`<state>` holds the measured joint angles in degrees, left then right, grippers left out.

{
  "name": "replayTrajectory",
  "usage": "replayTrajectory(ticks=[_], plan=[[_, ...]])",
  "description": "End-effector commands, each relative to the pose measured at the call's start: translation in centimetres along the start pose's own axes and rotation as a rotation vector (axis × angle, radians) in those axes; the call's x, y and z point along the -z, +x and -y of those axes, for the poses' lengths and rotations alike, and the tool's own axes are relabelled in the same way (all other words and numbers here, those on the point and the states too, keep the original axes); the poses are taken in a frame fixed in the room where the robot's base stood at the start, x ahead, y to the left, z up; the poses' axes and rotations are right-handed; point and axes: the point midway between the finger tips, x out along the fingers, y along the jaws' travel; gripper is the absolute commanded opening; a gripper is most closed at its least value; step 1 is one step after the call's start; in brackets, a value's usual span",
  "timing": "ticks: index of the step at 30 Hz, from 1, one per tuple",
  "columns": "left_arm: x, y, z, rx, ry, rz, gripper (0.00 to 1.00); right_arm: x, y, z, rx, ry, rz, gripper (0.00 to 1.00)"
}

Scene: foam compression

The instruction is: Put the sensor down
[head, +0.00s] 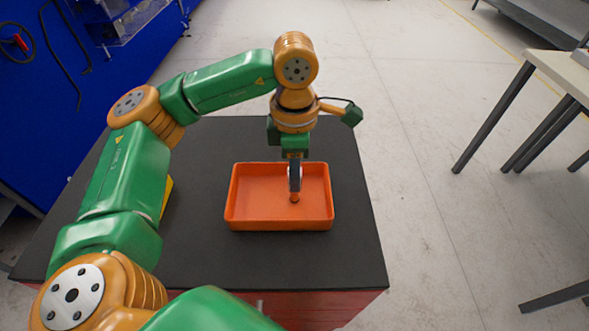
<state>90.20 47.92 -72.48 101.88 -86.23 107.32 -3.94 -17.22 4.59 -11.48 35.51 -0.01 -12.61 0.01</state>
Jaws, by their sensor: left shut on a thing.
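My left gripper (295,167) points down over the orange tray (236,216) and is shut on the sensor (295,188). The sensor is a small, slim piece with a dark and light upper part and an orange lower end. It hangs below the fingers, inside the outline of the tray. I cannot tell whether its lower end touches the tray floor. The tray is shallow and otherwise looks empty. My right gripper is not in view.
The tray stands on a black tabletop (350,251) with bare room around it. Part of a yellow thing (167,190) shows behind my left arm. A blue machine (45,95) stands at the left, and a bench (565,75) at the right.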

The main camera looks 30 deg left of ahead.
Motion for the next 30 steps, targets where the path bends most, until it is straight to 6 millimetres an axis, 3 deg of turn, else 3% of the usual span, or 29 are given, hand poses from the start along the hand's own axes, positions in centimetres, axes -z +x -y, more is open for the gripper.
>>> replayTrajectory(ticks=[7,8,11,23,26,30], plan=[[0.0,0.4,0.0,0.000,0.000,0.001,0.00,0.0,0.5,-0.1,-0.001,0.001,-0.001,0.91],[0.0,0.4,0.0,0.000,0.000,0.001,0.34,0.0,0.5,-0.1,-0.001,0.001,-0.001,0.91],[0.0,0.3,0.0,0.001,-0.001,0.000,0.61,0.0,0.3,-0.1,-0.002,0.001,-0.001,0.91],[-0.1,-0.7,0.0,-0.001,-0.002,0.002,0.61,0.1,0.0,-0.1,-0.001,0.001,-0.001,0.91],[-0.1,-2.5,-0.1,-0.002,-0.002,0.003,0.61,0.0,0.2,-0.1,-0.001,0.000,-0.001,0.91],[-0.1,-6.5,0.0,-0.004,-0.001,0.004,0.61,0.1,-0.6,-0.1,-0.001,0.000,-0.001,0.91]])
